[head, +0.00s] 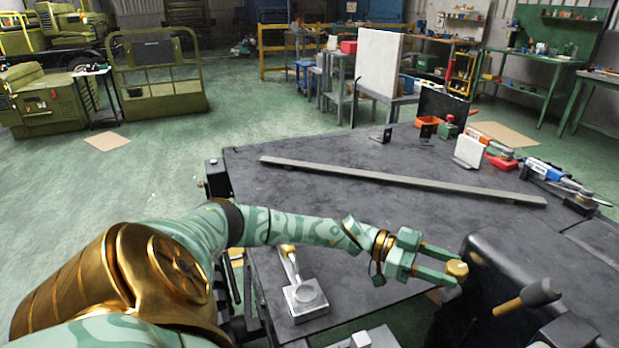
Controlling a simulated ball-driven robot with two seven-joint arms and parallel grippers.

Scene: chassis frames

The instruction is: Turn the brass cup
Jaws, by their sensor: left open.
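A small round brass-coloured piece, which looks like the brass cup (457,268), is at the edge of the dark block at the right. My left gripper (455,270) reaches in from the left, with its two green fingers open around the piece, one on its far side and one on its near side. I cannot tell whether the fingers touch it. The fingers hide part of its sides, and what is under it cannot be made out. My right gripper is not in view.
A large dark block (560,262) fills the right front. A wooden-handled tool (526,297) is close to the fingers. A metal fixture with a lever (306,297) stands below my forearm.

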